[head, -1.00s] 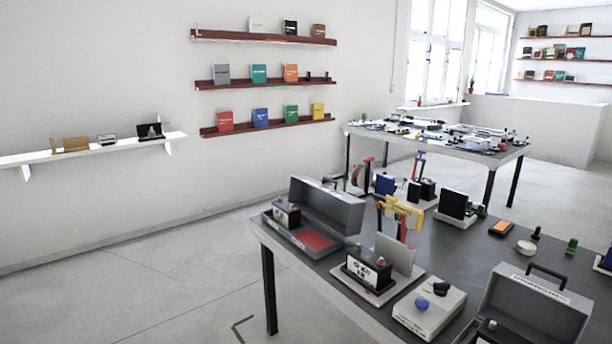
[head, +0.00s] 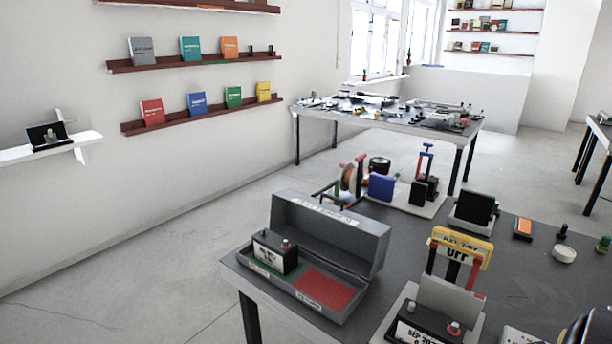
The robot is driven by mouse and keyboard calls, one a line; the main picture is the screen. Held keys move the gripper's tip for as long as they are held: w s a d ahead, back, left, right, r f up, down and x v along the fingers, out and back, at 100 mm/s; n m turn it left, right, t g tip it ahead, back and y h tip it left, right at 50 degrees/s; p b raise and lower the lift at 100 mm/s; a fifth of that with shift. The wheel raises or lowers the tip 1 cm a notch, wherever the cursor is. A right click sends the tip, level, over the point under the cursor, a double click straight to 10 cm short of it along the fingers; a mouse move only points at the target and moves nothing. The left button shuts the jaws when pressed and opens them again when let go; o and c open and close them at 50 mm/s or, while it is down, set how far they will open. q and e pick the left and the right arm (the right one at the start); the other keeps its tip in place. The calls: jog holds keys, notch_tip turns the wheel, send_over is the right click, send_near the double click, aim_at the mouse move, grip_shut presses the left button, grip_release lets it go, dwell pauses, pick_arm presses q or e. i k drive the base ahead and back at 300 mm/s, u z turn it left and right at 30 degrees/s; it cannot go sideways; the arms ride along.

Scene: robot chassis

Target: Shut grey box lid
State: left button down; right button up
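A grey box (head: 364,297) stands open on the near left corner of the dark table. Its grey lid (head: 335,232) is raised along the back side, tilted up and away from the tray. Neither of my grippers can be made out in the head view.
The dark table (head: 400,238) also carries a yellow-framed device (head: 461,246), a blue block (head: 381,188) and a black-screened item (head: 474,208). A dark shape cut off at the lower right corner is unclear. Open floor (head: 150,270) lies left of the table.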

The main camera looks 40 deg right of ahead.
aim_at(358, 244)
jog(key=i, duration=2.1)
jog(key=z, duration=3.3)
